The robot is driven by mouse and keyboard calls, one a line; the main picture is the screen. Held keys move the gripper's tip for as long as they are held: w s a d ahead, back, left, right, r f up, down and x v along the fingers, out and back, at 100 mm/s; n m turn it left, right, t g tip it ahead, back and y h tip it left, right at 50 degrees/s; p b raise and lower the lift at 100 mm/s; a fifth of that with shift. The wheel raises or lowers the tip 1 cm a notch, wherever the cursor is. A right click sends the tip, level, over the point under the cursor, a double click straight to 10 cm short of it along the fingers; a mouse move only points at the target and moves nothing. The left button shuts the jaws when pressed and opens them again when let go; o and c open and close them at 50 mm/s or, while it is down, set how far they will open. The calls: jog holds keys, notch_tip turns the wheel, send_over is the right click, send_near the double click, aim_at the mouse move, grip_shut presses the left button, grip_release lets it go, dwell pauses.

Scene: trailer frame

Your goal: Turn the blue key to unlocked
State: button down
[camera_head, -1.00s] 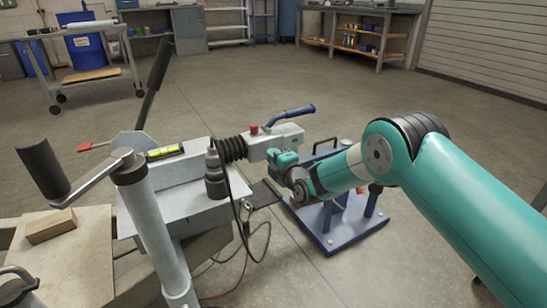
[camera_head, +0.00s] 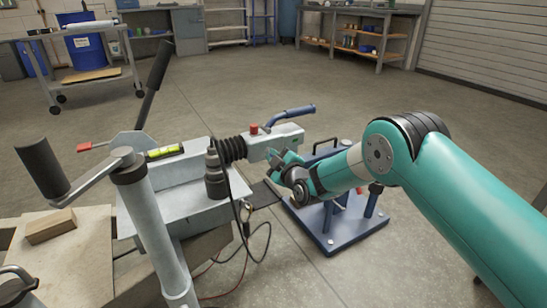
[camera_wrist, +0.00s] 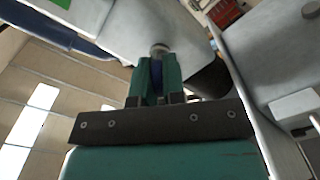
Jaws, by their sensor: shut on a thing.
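The blue key (camera_wrist: 157,72) shows as a narrow strip between the two green fingers of my gripper (camera_wrist: 156,68) in the wrist view. The fingers are shut on it and hide most of it. Just beyond the fingertips is a round metal lock (camera_wrist: 159,48) on the side of the grey coupling head (camera_wrist: 125,25). In the head view my gripper (camera_head: 279,158) is close against the near right side of the coupling head (camera_head: 270,143). There the key is hidden. I cannot read from these frames how far the key is turned.
A blue handle (camera_head: 290,114) and a red button (camera_head: 254,128) sit on top of the coupling. A blue stand (camera_head: 345,232) is below my arm. A jockey-wheel post (camera_head: 150,225), black cylinder (camera_head: 215,175) and looping cables (camera_head: 262,240) are to the left.

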jog(key=m, duration=0.5)
jog(key=shift+m, duration=0.3)
jog(key=shift+f+m+p, duration=0.15)
jog(key=shift+m+p, duration=0.2)
jog(key=shift+m, duration=1.75)
jog(key=shift+s, duration=0.1)
jog(key=c, duration=1.2)
grip_release()
